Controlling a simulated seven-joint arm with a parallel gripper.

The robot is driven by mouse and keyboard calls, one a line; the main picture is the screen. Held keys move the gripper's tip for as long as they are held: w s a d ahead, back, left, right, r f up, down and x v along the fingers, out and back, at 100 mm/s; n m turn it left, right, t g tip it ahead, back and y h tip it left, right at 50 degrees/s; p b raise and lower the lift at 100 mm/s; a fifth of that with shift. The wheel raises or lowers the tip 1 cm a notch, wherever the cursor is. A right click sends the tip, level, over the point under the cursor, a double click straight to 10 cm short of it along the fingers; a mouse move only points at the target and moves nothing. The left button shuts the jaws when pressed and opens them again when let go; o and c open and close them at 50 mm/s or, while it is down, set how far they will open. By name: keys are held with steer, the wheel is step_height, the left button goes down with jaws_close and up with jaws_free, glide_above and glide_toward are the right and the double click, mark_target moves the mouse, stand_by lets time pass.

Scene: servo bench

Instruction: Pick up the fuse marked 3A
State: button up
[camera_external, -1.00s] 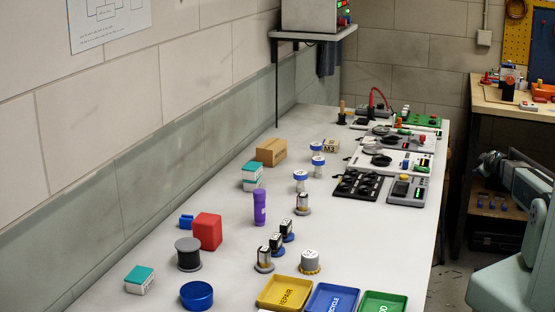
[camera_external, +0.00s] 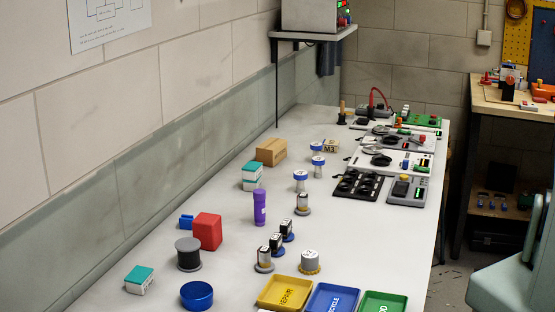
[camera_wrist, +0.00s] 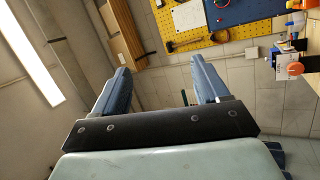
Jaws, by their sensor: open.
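Several small upright parts with pale labels stand on the bench, and any of them may be fuses. Another stands on a grey base farther back (camera_external: 303,204). Their markings are too small to read, so I cannot tell which one is 3A. My gripper (camera_wrist: 160,67) shows only in the wrist view, with its two blue fingers wide apart and nothing between them. It points at the back wall, and no fuse shows there.
Yellow (camera_external: 285,293), blue (camera_external: 332,299) and green (camera_external: 383,303) trays line the front edge. A purple cylinder (camera_external: 259,207), red block (camera_external: 207,231), grey spool (camera_external: 188,254) and blue disc (camera_external: 196,295) stand around the left and middle. Modules (camera_external: 408,190) fill the far right.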

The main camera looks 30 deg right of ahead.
steer(key=w+a+f+n+t+y, duration=0.1)
steer(key=w+a+n+t+y, duration=0.75)
steer(key=w+a, duration=1.45)
steer(key=w+a+f+g+y, duration=0.2)
steer(key=w+a+f+y, duration=0.15)
steer(key=a, duration=0.65)
steer(key=w+a+f+g+y, duration=0.15)
steer(key=w+a+y, duration=0.25)
steer(key=a, duration=0.6)
steer(key=w+a+f+g+y, duration=0.1)
steer(key=w+a+f+y, duration=0.25)
steer(key=a, duration=0.65)
steer(key=n+g+y, duration=0.5)
steer(key=n+g, duration=0.1)
steer(key=g, duration=0.8)
glide_above(303, 172)
steer(key=s+d, duration=0.1)
steer(key=d, duration=0.4)
step_height(303, 172, down, 12)
steer(key=x, duration=0.8)
steer(key=shift+a, duration=0.25)
steer(key=shift+a+x, duration=0.15)
steer(key=shift+x, duration=1.2)
steer(key=shift+a+x, duration=0.15)
steer(key=shift+x, duration=1.25)
steer(key=shift+r+m, duration=0.1)
steer(key=shift+m, duration=0.15)
